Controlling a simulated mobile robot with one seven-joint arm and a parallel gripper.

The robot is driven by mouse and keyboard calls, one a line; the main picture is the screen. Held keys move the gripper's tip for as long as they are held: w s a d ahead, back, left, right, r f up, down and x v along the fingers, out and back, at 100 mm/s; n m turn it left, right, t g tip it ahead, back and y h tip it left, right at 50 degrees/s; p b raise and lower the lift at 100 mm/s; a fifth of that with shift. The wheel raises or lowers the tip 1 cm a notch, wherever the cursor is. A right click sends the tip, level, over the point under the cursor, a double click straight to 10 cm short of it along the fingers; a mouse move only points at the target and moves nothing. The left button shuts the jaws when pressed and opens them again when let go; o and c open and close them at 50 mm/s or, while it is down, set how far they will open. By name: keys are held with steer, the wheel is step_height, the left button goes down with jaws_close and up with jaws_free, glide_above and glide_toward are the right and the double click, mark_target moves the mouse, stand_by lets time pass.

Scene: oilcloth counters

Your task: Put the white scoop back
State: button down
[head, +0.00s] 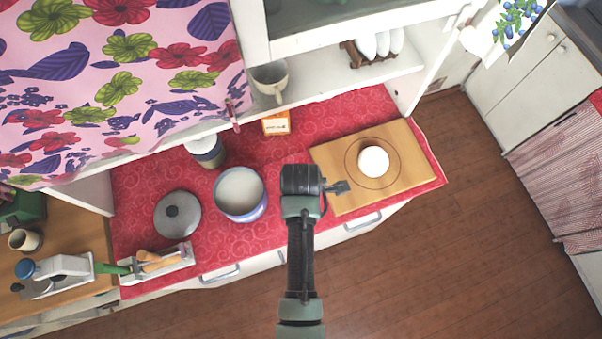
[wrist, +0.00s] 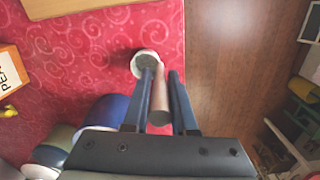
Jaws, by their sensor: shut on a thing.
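The white scoop shows in the wrist view as a small white round cup (wrist: 144,64) with a brown handle (wrist: 159,107). My gripper (wrist: 161,73) is shut on that handle, which lies between the two fingers. The cup is just beyond the fingertips, over the red cloth; I cannot tell how high. In the head view my gripper (head: 341,187) is at the near left edge of the wooden board (head: 408,150). The scoop cannot be made out there.
A white round object (head: 373,161) stands on the board. A blue pot (head: 240,195), a grey lid (head: 177,213), a canister (head: 206,150) and an orange box (head: 276,122) stand on the red cloth (head: 140,185). A utensil tray (head: 160,265) is at left. A pale handled vessel (head: 270,77) is on the shelf.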

steer(key=shift+a, duration=0.1)
steer(key=shift+f, duration=0.15)
steer(key=c, duration=0.7)
jaws_free()
step_height(320, 180, up, 12)
steer(key=shift+r+b, duration=0.25)
steer(key=shift+b, duration=0.25)
steer(key=shift+s+f, duration=0.1)
